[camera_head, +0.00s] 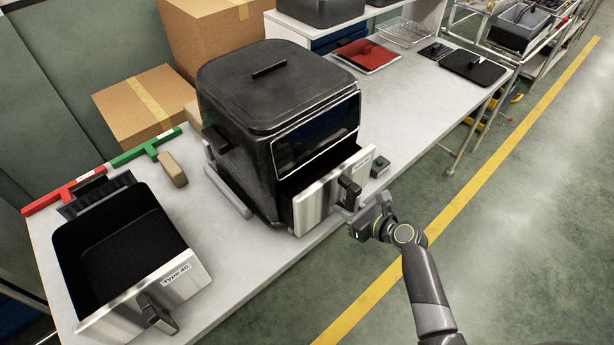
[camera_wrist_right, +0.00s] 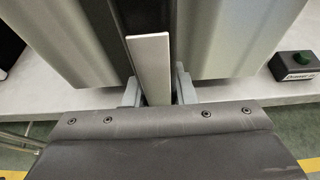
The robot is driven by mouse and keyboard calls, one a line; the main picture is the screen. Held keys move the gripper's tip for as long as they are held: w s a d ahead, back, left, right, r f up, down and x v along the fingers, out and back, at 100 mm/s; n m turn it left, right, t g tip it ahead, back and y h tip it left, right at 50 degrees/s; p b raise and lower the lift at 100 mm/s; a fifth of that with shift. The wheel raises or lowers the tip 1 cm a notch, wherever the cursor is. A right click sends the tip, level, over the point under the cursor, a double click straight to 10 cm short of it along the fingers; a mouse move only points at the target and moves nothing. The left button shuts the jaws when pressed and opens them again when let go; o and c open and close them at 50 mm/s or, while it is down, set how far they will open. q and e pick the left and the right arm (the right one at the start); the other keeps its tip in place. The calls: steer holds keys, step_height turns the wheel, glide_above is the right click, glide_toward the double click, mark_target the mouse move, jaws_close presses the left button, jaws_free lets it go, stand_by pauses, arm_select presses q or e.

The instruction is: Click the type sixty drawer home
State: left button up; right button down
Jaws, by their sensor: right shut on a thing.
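The black air fryer (camera_head: 270,95) stands on the table with its drawer partly pulled out at the front. The drawer has a brushed metal front (camera_head: 315,205), which also shows in the right wrist view (camera_wrist_right: 235,35), and a dark upright handle (camera_head: 349,189). My right gripper (camera_head: 354,212) is at this handle. In the right wrist view its two fingers (camera_wrist_right: 155,88) are shut on the handle bar (camera_wrist_right: 150,62). The type label on this drawer is not readable. My left gripper is not in view.
A loose drawer marked Type 40 (camera_head: 190,278) sits on the table (camera_head: 250,265) at the left. Red (camera_head: 65,190) and green (camera_head: 145,147) bars and a tan block (camera_head: 172,168) lie behind it. A small box with a green button (camera_head: 380,168) is right of the open drawer.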

mark_target(337, 197)
steer(key=shift+w+a+r, duration=0.1)
steer(key=shift+w+a, duration=0.8)
steer(key=shift+w, duration=0.25)
steer(key=shift+w+a+r, duration=0.1)
steer(key=shift+w+a, duration=0.8)
steer(key=shift+w, duration=0.25)
steer(key=shift+w+a+f, duration=0.2)
steer(key=shift+w+a, duration=0.05)
steer(key=shift+w, duration=0.05)
steer(key=c, duration=1.6)
jaws_free()
steer(key=o, duration=0.5)
steer(key=shift+s+d, duration=0.1)
steer(key=shift+s, duration=0.1)
steer(key=o, duration=0.3)
steer(key=shift+f, duration=0.15)
